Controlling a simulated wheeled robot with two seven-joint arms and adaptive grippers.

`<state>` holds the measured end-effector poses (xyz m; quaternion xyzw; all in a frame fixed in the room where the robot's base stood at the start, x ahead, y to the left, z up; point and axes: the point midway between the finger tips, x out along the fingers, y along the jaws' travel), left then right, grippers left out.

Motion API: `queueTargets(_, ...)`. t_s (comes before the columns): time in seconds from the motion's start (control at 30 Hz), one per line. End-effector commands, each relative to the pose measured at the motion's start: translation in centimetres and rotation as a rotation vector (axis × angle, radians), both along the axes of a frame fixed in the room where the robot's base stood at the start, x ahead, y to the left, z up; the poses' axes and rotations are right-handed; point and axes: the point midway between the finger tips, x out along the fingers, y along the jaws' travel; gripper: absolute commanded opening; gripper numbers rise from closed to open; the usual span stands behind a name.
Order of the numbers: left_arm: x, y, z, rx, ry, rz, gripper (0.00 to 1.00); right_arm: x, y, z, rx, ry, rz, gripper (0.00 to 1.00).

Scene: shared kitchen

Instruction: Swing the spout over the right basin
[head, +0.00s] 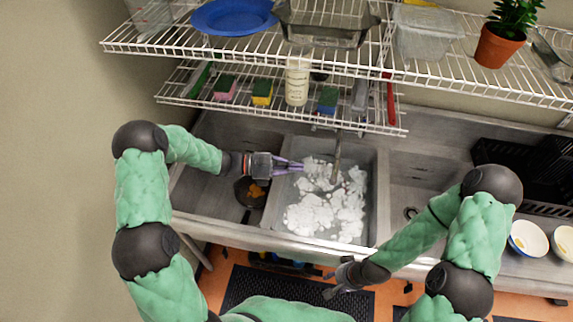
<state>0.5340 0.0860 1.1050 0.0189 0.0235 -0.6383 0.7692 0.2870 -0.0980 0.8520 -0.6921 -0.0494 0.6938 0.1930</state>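The spout (336,158) is a thin grey metal pipe. It comes from under the lower wire shelf and ends over the suds-filled middle basin (372,190). The right basin (415,180) is bare grey metal with a dark drain, partly hidden by my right arm. My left gripper (301,166) is over the left edge of the middle basin, its purple fingers pointing right, a short way left of the spout and apart from it. Its finger gap is too small to judge. My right gripper (328,285) is in front of the sink, low, with its fingers apart and empty.
The left basin (205,185) holds a dark pan (245,200) with orange bits. Wire shelves (350,65) overhang the back, with sponges (262,92) and a bottle (297,82). A black rack (500,160) and bowls (528,238) stand right.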

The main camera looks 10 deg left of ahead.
Motion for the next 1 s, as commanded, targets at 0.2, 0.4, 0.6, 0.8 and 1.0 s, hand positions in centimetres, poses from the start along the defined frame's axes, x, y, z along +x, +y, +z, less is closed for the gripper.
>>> queueTargets(0.2, 0.6, -4.2, -0.2, -0.001, 0.001, -0.005, 0.0, 0.0, 0.0, 0.2, 0.0, -0.001, 0.0, 0.4)
queueTargets(0.4, 1.2, -6.9, -0.4, 0.0, -0.001, -0.004, 0.0, 0.0, 0.0, 0.4, 0.0, -0.001, 0.0, 0.4)
queueTargets(0.6, 1.5, -8.1, -0.5, 0.001, -0.001, -0.001, 0.0, 0.0, 0.0, 0.5, 0.0, -0.001, 0.0, 0.4)
queueTargets(0.8, 1.5, -8.3, -0.5, 0.001, -0.001, 0.0, 0.0, 0.0, 0.0, 0.5, 0.0, -0.001, 0.0, 0.4)
queueTargets(1.0, 1.5, -8.3, -0.5, 0.001, 0.0, 0.0, 0.0, 0.0, 0.0, 0.5, 0.0, -0.001, 0.0, 0.4)
